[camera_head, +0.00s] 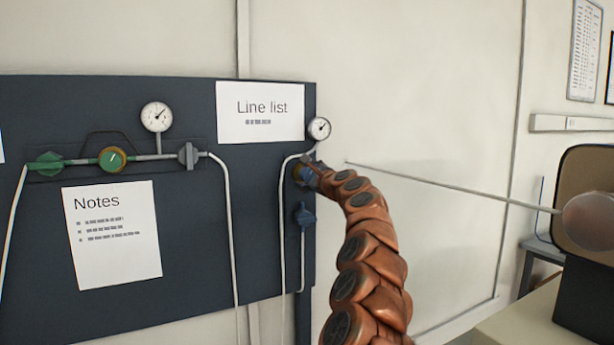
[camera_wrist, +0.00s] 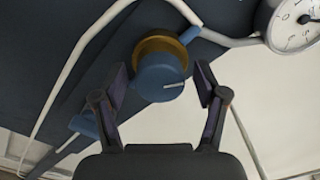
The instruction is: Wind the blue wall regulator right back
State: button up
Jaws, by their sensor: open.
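The blue regulator knob (camera_wrist: 160,76) sits on a brass body (camera_wrist: 163,45) in the wrist view, with a pale mark on its face. My gripper (camera_wrist: 162,92) is open, with one finger on each side of the knob. A gap shows on the right; the left finger is very close, and I cannot tell whether it touches. In the head view the regulator (camera_head: 299,174) is mostly hidden behind the end of my arm. Its round gauge (camera_head: 319,128) is just above, and the gauge also shows at the upper right in the wrist view (camera_wrist: 292,24).
A second blue valve (camera_head: 304,216) is just below on the dark panel (camera_head: 200,275). A green regulator (camera_head: 112,159) with its own gauge (camera_head: 157,117) is to the left. Thin pale pipes (camera_head: 283,230) run down the panel. Bare wall (camera_head: 420,100) lies to the right.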

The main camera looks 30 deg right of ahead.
dwell(0.3)
jog(key=c, duration=1.1)
jog(key=shift+w+a+f, duration=0.1)
jog(key=shift+f, duration=0.05)
jog(key=shift+c, duration=0.2)
